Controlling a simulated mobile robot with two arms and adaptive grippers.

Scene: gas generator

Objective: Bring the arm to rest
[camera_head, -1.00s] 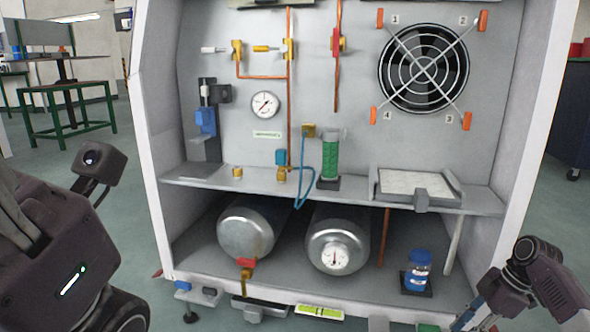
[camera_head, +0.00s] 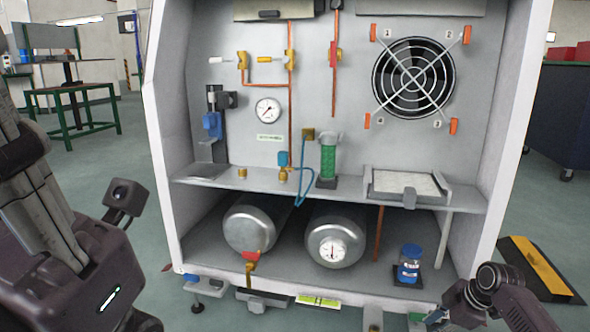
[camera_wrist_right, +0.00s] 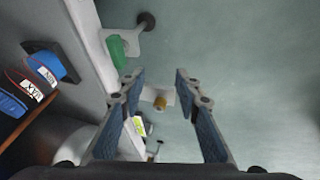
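My right gripper (camera_wrist_right: 160,78) is open in the right wrist view, with nothing between its fingers. In the head view the right arm (camera_head: 500,295) reaches in at the lower right, outside the cabinet's front edge. My left arm (camera_head: 75,265) stands large at the left, beside the cabinet. Long grey parts rise from its dark body and are cut by the picture's edge, so I cannot tell the left gripper's state. The blue jar (camera_head: 410,264) stands on the cabinet floor, left of the right arm and apart from it.
The open generator cabinet (camera_head: 332,192) holds two metal tanks, a shelf, pipes and a fan (camera_head: 413,77). A green part (camera_wrist_right: 117,50) and a brass-coloured part (camera_wrist_right: 160,102) show near the right fingers. A yellow-black ramp (camera_head: 540,267) lies at right.

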